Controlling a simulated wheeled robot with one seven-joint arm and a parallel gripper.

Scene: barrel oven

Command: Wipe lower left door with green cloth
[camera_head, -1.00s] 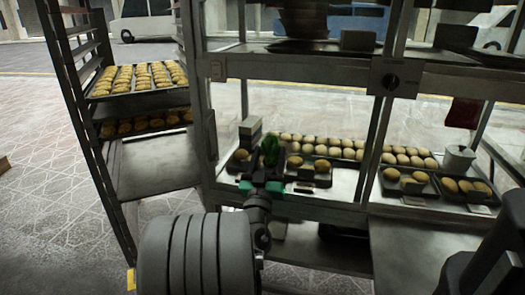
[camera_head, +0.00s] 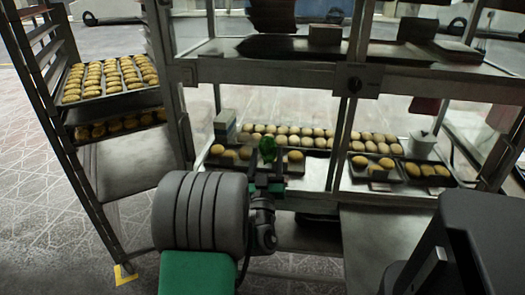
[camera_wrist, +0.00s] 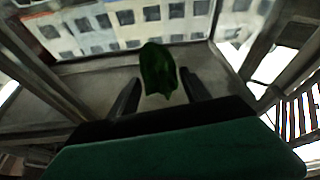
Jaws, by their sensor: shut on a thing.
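The green cloth (camera_head: 268,150) is a crumpled bundle held upright at the tip of my gripper (camera_head: 267,172). In the wrist view the cloth (camera_wrist: 158,70) sits between the two dark fingers of my gripper (camera_wrist: 160,92), which is shut on it. The lower left door (camera_head: 285,105) is a clear glazed area in a metal frame, below the cabinet's middle rail. My gripper and the cloth are in front of its lower part. I cannot tell whether the cloth touches the glass.
Trays of buns (camera_head: 300,138) and a pale block (camera_head: 225,125) show inside the lower left section. A rack with a tray of pastries (camera_head: 108,78) stands at the left. The tiled floor (camera_head: 50,210) at left is clear.

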